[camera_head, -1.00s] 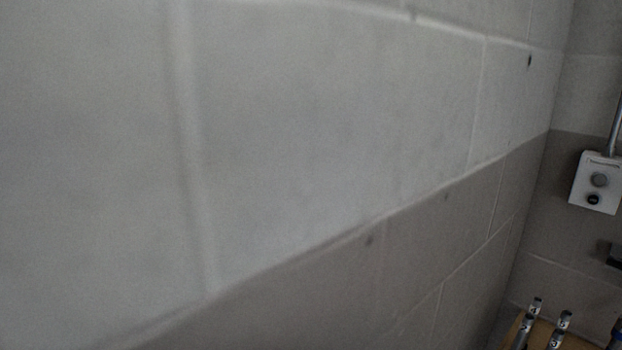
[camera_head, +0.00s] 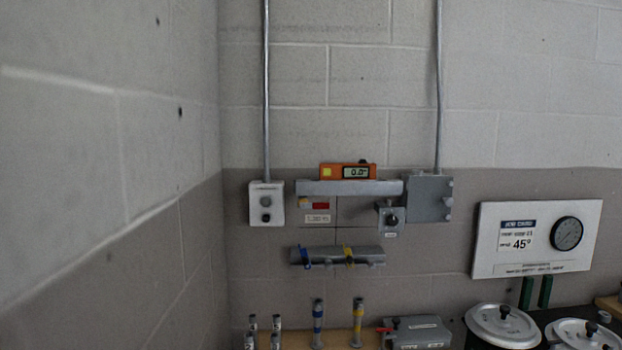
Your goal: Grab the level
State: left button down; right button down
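The level (camera_head: 348,171) is a small orange block with a digital display that seems to read 0.0 and a yellow square at its left end. It rests on top of a grey horizontal ledge (camera_head: 350,188) fixed to the back wall, near the middle of the head view. Neither of my grippers is in view.
A white control box (camera_head: 266,203) and a grey junction box (camera_head: 428,199) flank the ledge. A grey rail (camera_head: 338,256) hangs below it.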

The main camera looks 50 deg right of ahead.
aim_at(359, 171)
jog(key=k+l+z, duration=0.1)
jog(key=l+z, duration=0.15)
jog(key=z, duration=0.15)
jog(key=k+l+z, duration=0.1)
jog(key=l+z, duration=0.25)
jog(key=j+z, duration=0.1)
jog(key=z, duration=0.8)
